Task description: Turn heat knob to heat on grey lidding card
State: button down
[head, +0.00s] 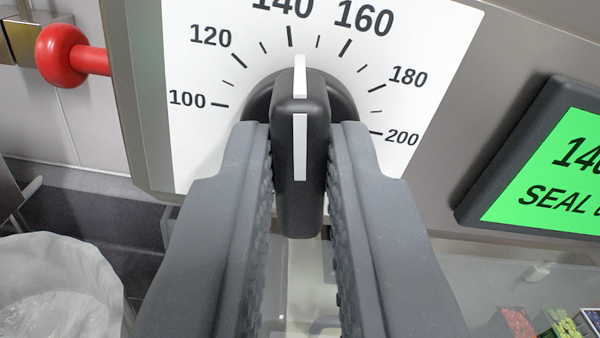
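The heat knob (300,205) is black with a white pointer line and stands out from a white dial plate (200,150) numbered 100 to 200. Its pointer is nearly upright, close to the 140 mark, as far as the tilted view shows. My gripper (300,135) has its two grey fingers on either side of the knob's grip bar, their ridged pads against it. A black-framed green display (550,170) at the right reads what looks like 140 and "SEAL"; its right part is cut off. I cannot make out a grey lidding card.
A red ball-ended handle (62,56) sticks out at upper left. A clear plastic bag (60,285) is at lower left. Small colourful packs (557,326) lie at lower right, below a clear panel.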

jog(key=shift+f+n+b, duration=0.2)
jog(key=shift+n+b, duration=0.3)
jog(key=shift+b, duration=0.65)
jog(key=shift+r, duration=0.1)
jog(key=c, duration=1.4)
grip_release()
jog(key=shift+c, duration=0.2)
jog(key=shift+s+d+b, duration=0.1)
jog(key=shift+s+b, duration=0.25)
jog(key=shift+s, duration=0.2)
jog(key=s+b, duration=0.2)
jog(key=s, duration=1)
jog(key=shift+s+d, duration=0.3)
jog(key=shift+d, duration=0.1)
